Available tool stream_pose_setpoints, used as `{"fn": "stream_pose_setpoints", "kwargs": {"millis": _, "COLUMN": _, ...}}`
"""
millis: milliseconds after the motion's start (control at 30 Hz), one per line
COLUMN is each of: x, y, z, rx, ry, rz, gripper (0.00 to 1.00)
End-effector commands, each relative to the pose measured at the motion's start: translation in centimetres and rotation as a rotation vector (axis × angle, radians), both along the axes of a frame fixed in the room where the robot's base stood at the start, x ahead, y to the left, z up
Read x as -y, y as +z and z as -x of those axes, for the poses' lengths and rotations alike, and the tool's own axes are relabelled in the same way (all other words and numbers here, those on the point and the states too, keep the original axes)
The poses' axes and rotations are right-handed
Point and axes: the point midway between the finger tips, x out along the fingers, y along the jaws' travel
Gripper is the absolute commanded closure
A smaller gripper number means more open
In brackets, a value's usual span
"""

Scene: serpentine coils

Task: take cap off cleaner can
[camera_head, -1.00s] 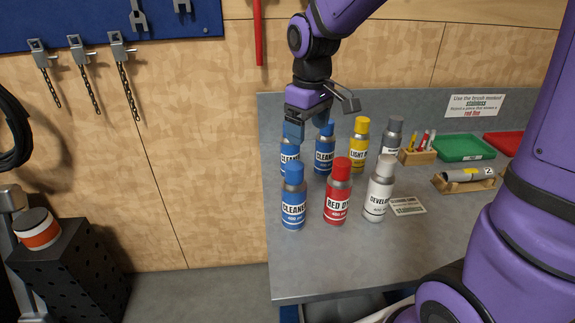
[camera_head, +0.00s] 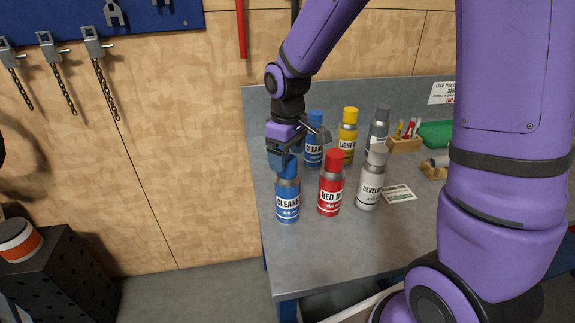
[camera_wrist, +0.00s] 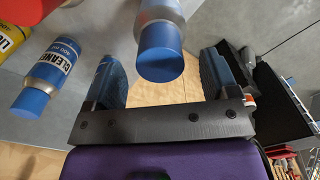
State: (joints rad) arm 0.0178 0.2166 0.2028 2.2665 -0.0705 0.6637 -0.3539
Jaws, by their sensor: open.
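A front cleaner can (camera_head: 288,203) with a blue cap stands on the grey bench, its cap partly behind or under my gripper in the head view. Another blue-capped cleaner can (camera_head: 313,145) stands farther back; a third seen earlier is hidden by my gripper. My gripper (camera_head: 282,165) is open and low over the cans. In the wrist view, a blue cap (camera_wrist: 161,55) lies between the two spread fingers, apart from both. I cannot tell for sure which can this is. A labelled cleaner can (camera_wrist: 48,72) is left of the fingers there.
A red can (camera_head: 331,190) and a white-grey developer can (camera_head: 371,185) stand close right of the front cleaner. A yellow-capped can (camera_head: 348,140) and a grey-capped can (camera_head: 378,130) stand behind. The front of the bench (camera_head: 340,248) is clear.

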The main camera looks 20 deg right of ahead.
Motion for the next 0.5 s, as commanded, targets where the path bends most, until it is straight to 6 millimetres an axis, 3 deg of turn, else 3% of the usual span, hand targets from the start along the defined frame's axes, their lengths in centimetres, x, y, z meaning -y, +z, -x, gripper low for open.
{"fn": "stream_pose_setpoints", "kwargs": {"millis": 200, "x": 0.0, "y": -2.8, "z": 0.1, "rx": -0.002, "ry": 0.000, "rz": 0.000, "gripper": 0.20}}
{"fn": "stream_pose_setpoints", "kwargs": {"millis": 500, "x": 0.0, "y": -3.3, "z": 0.1, "rx": 0.000, "ry": -0.001, "rz": 0.000, "gripper": 0.20}}
